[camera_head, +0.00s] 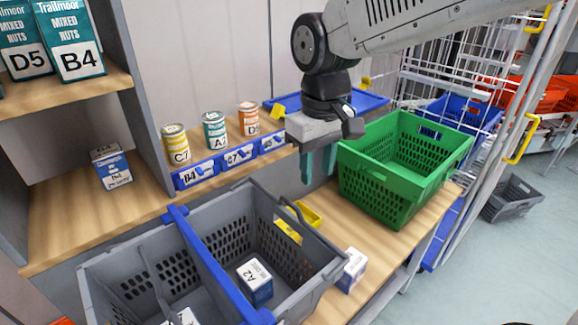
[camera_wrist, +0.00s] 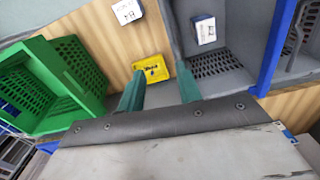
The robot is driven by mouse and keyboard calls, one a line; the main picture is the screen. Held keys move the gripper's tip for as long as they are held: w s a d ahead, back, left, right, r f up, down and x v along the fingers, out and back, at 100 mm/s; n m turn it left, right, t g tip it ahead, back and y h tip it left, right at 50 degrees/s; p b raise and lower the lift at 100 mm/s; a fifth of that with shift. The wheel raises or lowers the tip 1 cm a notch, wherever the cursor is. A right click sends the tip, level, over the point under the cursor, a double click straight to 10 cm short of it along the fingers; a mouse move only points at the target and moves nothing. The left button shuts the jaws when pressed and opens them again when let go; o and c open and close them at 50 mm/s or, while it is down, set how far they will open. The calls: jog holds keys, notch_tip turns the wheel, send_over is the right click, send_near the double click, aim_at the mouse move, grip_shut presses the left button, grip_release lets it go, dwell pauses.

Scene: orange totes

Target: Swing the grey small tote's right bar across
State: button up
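The grey tote (camera_head: 322,262) stands at the front of the wooden bench, open at the top. A blue bar (camera_head: 213,262) runs across its top, front to back; it also shows in the wrist view (camera_wrist: 276,48). A blue-and-white box marked A2 (camera_head: 256,282) lies inside, right of the bar. I cannot tell for certain which bar is the right one. My gripper (camera_head: 318,172) hangs above the bench, behind the tote's right part and left of the green basket, touching neither. Its teal fingers are apart and empty, also in the wrist view (camera_wrist: 160,90).
A green basket (camera_head: 405,165) stands on the bench at right. Cans, including a yellow one (camera_head: 175,143), stand behind blue label bins. A shelf upright (camera_head: 140,95) rises at left.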

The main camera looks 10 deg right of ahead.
jog(key=n, duration=0.1)
send_over(289, 202)
jog(key=shift+d+f, duration=0.1)
jog(key=shift+f, duration=4.3)
jog(key=c, duration=0.6)
jog(key=shift+s+a+r, duration=0.3)
jog(key=shift+a+r, duration=0.2)
jog(key=shift+a, duration=0.05)
